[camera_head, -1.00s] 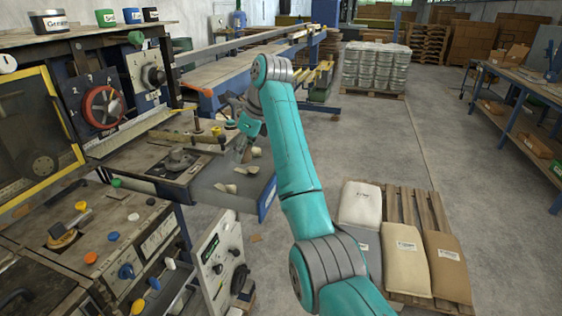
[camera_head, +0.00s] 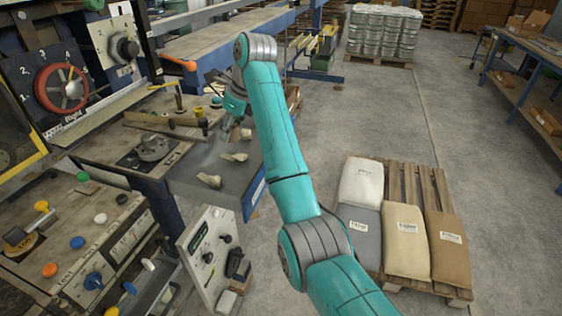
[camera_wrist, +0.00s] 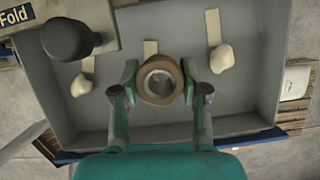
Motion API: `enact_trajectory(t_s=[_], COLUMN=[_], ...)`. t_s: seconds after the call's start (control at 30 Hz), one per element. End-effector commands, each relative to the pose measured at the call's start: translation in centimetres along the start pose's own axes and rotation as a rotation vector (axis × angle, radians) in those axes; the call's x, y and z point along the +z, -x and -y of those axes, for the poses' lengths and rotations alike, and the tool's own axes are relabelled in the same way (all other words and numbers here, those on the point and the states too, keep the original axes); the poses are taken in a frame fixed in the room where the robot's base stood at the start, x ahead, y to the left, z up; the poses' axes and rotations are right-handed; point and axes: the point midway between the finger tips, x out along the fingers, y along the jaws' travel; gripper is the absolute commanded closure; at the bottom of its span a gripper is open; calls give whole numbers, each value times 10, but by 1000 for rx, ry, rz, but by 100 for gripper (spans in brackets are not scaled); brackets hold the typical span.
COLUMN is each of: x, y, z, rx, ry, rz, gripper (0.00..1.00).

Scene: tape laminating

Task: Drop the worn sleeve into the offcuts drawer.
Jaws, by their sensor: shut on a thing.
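My gripper (camera_wrist: 160,80) is shut on the worn sleeve (camera_wrist: 147,94), a brown ring with a pale grey inside, held upright between the two fingers in the wrist view. The sleeve is over the grey offcuts drawer (camera_wrist: 235,105), seen from above; its height above the drawer floor is hard to judge. In the head view my gripper (camera_head: 230,107) is at the far part of the open drawer (camera_head: 226,178), and I cannot make out the sleeve there.
Cream offcuts (camera_head: 209,180) lie in the drawer, around the sleeve in the wrist view. A dark round knob (camera_wrist: 66,40) stands at the drawer's upper left. A control panel (camera_head: 210,250) is in front of the drawer. Open floor lies right, before a pallet of sacks (camera_head: 405,240).

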Motion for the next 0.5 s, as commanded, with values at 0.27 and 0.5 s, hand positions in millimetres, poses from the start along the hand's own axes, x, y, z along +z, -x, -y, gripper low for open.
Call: enact_trajectory(t_s=[0.27,0.5], x=[1,1], y=[-13,-13], z=[-8,-8], rx=[0,0], ry=[1,1], rz=[0,0], gripper=[92,53])
